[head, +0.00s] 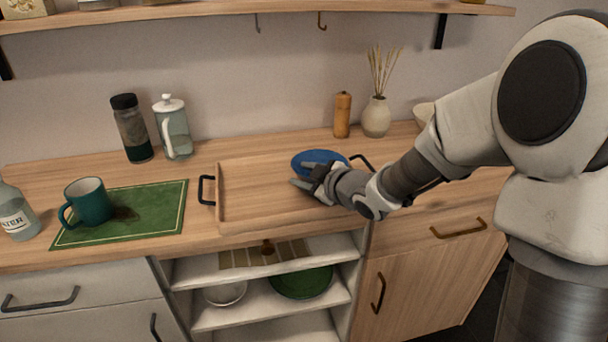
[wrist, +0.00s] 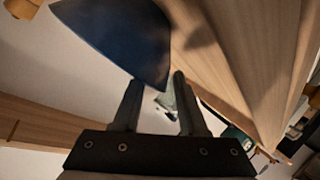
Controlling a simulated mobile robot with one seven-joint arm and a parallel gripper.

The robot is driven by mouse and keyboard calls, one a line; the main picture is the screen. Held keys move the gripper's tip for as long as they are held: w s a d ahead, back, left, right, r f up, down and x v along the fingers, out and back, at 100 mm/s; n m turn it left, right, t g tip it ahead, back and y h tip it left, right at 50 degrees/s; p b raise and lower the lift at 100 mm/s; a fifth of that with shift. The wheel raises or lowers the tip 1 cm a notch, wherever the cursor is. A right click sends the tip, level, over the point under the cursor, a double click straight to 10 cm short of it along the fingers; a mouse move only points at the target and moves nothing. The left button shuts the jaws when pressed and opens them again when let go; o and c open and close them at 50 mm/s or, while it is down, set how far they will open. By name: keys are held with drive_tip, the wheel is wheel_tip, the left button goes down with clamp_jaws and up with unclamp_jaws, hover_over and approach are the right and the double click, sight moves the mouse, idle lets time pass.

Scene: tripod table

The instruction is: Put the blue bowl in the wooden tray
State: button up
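The blue bowl (head: 318,157) is at the back right part of the wooden tray (head: 255,192) and appears to rest in it; its underside is hidden. The tray lies on the counter, with black handles at its ends. My gripper (head: 299,175) is just in front of the bowl, low over the tray, with its fingers spread. In the wrist view the two fingers stand apart around an empty gap (wrist: 158,98). The bowl (wrist: 122,40) shows beyond the left fingertip there; whether they touch I cannot tell.
Left of the tray, a teal mug (head: 88,202) stands on a green mat (head: 152,205). A dark jar (head: 131,130) and a white-lidded pot (head: 174,130) stand behind. A wooden mill (head: 342,116) and a reed vase (head: 376,117) stand behind the bowl. A shelf (head: 200,14) runs above.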

drive_tip(key=shift+r, duration=0.2)
drive_tip(key=p+v, duration=0.4)
drive_tip(key=v, duration=0.8)
drive_tip(key=shift+f, duration=0.1)
